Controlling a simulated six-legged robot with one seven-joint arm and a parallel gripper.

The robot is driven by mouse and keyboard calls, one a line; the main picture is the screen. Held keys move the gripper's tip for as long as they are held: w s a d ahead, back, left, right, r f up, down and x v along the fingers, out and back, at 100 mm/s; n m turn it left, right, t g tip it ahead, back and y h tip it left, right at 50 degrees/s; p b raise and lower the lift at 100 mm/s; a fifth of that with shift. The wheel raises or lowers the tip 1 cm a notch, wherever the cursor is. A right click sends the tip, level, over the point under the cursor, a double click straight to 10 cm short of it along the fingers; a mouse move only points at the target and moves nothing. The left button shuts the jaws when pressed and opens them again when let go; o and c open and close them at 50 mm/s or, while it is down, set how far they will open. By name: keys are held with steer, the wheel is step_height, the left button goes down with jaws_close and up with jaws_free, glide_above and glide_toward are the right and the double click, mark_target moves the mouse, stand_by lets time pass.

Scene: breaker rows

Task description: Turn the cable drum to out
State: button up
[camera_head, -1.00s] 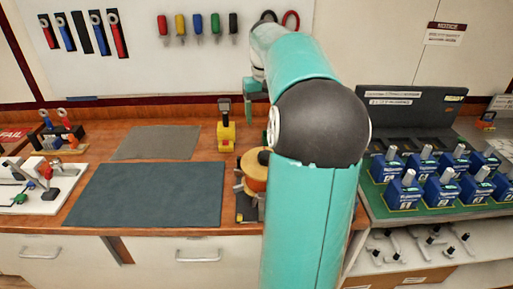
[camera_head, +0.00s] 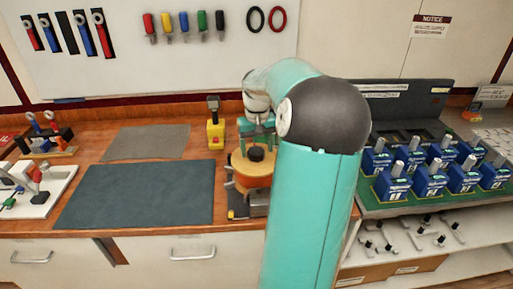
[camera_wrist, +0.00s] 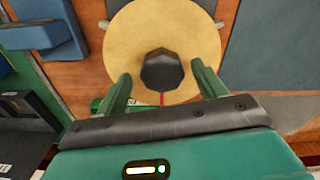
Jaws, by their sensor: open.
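The cable drum (camera_head: 252,172) is a round orange-tan drum with a dark hub, standing on a dark base on the wooden bench. In the wrist view its pale yellow disc (camera_wrist: 140,30) fills the top middle, with a dark faceted hub (camera_wrist: 162,72) at its centre. My gripper (camera_wrist: 161,84) is open, with one green finger on each side of the hub and a gap to it on both sides. I cannot tell how high the fingers are above the disc.
A yellow device with a dark handle (camera_head: 215,132) stands behind and left of the drum. A dark mat (camera_head: 135,195) lies to the left. Blue breakers (camera_head: 430,181) stand in rows on a green panel at right. Tools hang on the wall board (camera_head: 200,60).

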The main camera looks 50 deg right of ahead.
steer(key=shift+w+f, duration=0.2)
steer(key=shift+f, duration=0.15)
steer(key=shift+s, duration=0.1)
steer(key=c, duration=1.4)
steer(key=shift+r, duration=0.1)
